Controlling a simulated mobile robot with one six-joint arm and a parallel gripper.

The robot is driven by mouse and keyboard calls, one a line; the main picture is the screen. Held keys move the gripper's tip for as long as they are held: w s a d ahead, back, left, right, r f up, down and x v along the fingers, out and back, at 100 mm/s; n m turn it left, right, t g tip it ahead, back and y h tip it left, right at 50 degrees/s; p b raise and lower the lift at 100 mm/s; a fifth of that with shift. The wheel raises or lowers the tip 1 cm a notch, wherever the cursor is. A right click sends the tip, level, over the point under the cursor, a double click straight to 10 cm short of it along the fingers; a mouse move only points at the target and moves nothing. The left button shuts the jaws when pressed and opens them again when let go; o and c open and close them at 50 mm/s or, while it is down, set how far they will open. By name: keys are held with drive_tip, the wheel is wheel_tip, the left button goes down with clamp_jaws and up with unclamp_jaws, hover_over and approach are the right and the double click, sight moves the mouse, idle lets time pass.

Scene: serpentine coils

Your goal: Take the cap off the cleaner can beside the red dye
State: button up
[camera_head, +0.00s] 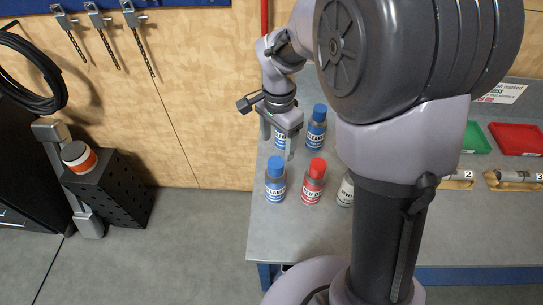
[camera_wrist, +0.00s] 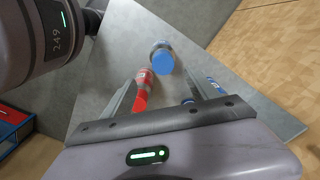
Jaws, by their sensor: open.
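In the head view a blue cleaner can with a blue cap (camera_head: 275,179) stands upright on the grey bench, directly left of the red dye can (camera_head: 313,182) with its red cap. My gripper (camera_head: 280,150) is open and empty, pointing down above the bench's left side, behind these two. Another blue can (camera_head: 281,140) is partly hidden behind its fingers. In the wrist view a blue cap (camera_wrist: 164,62) shows beyond and between my open fingers (camera_wrist: 160,82). A red can (camera_wrist: 142,92) is by the left finger. I cannot tell which can that blue cap belongs to.
Another blue-capped can (camera_head: 317,127) stands at the back, right of my gripper. A pale-labelled can (camera_head: 346,190) is partly hidden by my arm. A red tray (camera_head: 517,138) and green tray (camera_head: 474,138) lie at right. The bench front (camera_head: 270,235) is clear.

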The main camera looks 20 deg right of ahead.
sight(274, 164)
drive_tip(key=f, duration=0.3)
drive_tip(key=f+b, duration=0.1)
drive_tip(key=f, duration=0.7)
drive_tip(key=shift+w+a+b, duration=0.2)
drive_tip(key=shift+a+b, duration=0.1)
drive_tip(key=shift+a, duration=0.1)
drive_tip(key=shift+s, duration=0.1)
drive_tip(key=shift+c, duration=0.7)
drive_tip(key=c, duration=1.3)
